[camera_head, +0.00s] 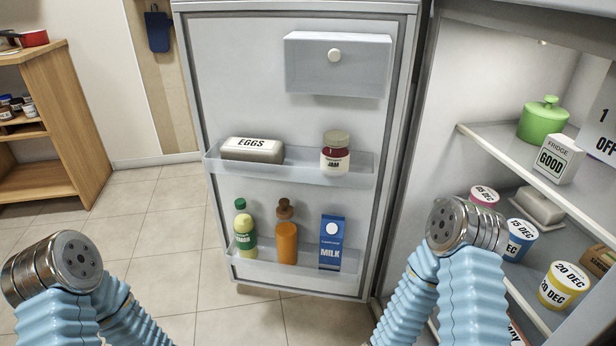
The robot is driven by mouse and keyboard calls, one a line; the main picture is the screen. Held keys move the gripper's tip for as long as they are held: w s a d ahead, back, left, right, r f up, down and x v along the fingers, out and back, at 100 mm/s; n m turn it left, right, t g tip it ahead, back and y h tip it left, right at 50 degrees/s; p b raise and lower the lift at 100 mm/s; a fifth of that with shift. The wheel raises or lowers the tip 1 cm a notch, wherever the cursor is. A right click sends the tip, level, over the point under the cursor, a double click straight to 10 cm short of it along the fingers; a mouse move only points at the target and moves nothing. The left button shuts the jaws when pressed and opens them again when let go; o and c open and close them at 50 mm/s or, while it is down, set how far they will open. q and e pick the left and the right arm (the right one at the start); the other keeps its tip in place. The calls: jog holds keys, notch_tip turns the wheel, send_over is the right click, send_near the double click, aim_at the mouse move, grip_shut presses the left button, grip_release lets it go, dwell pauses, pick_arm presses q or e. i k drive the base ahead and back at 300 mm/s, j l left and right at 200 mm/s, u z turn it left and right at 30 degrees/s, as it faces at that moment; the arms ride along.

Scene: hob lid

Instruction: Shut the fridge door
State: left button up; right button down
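The fridge door (300,40) stands wide open, its inner side facing me. It is hinged at its right edge beside the fridge interior (450,90). Its upper rack holds an egg box (252,150) and a jam jar (336,152). Its lower rack holds a green-capped bottle (243,230), an orange bottle (286,240) and a blue milk carton (331,243). My two blue-sleeved arms show at the lower left and lower right, bent at metal joints. No gripper fingers show on either arm. The right arm hides part of the fridge interior.
Fridge shelves hold a green pot (543,122), a white box (558,160) and several dated tubs, including a yellow-labelled one (562,287). A wooden shelf unit (75,130) stands at the left. Tiled floor (150,230) is clear left of the door.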

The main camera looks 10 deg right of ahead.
aim_at(261, 69)
jog(key=i+j+z, duration=0.4)
jog(key=j, duration=0.25)
jog(key=j+z, duration=0.45)
jog(key=j, duration=0.2)
jog(key=i+j+z, duration=0.15)
jog(key=j+z, duration=0.25)
jog(key=j, duration=0.35)
jog(key=j+z, duration=0.4)
jog(key=j, duration=0.35)
jog(key=k, duration=0.05)
